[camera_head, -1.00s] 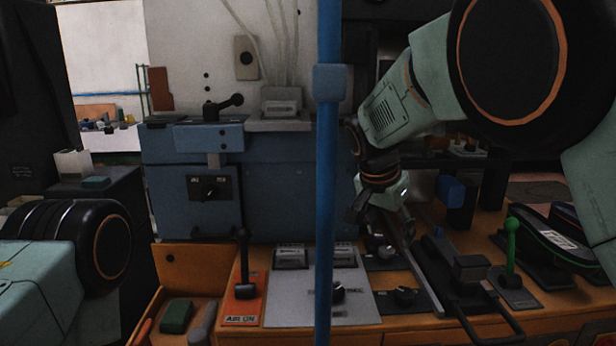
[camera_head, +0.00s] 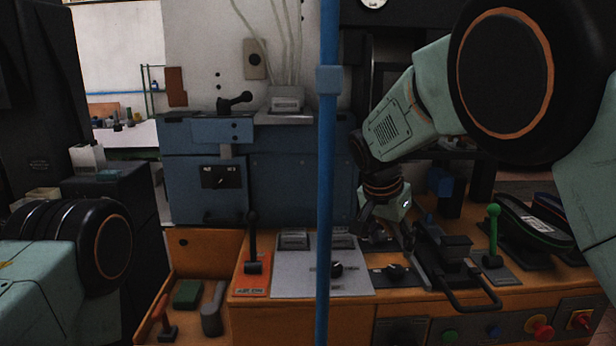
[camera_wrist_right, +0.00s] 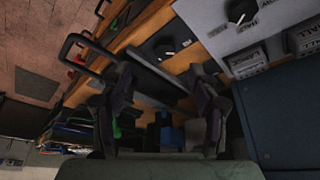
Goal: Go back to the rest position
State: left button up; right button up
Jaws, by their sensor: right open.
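My right gripper (camera_head: 385,228) hangs from the right arm over the orange bench, fingers pointing down, just behind a row of controls. In the right wrist view its two dark fingers (camera_wrist_right: 165,95) stand apart with nothing between them. A black press-like fixture with a looped handle (camera_head: 442,255) is to its right, and a black knob plate (camera_head: 394,274) is in front of it. I cannot tell whether the fingertips touch anything. My left arm shows only as a link at the left edge; its gripper is out of the picture.
A blue pole (camera_head: 327,150) stands upright in front of the bench. A grey panel (camera_head: 290,275), a black lever on a red plate (camera_head: 252,262) and a green lever (camera_head: 493,235) rise from the bench. A blue cabinet (camera_head: 290,185) stands behind.

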jog(key=s+d+f, duration=0.1)
jog(key=f, duration=0.3)
jog(key=s+f+n, duration=0.1)
jog(key=f, duration=0.3)
jog(key=s+d+f+n+g+y, duration=0.1)
jog(key=f, duration=0.4)
jog(key=shift+s+d, duration=0.3)
jog(key=s+d+f+n+g+y, duration=0.1)
jog(key=s+d+f+n, duration=0.1)
jog(key=s+f, duration=1.15)
jog(key=s+d+f+n, duration=0.1)
jog(key=s+f+n, duration=0.1)
jog(key=s, duration=1.1)
jog(key=s+d+f+n+g+y, duration=0.1)
jog(key=s+f, duration=0.3)
jog(key=s, duration=0.9)
jog(key=shift+s+d+n, duration=0.25)
jog(key=shift+s+n, duration=0.05)
jog(key=shift+n, duration=0.2)
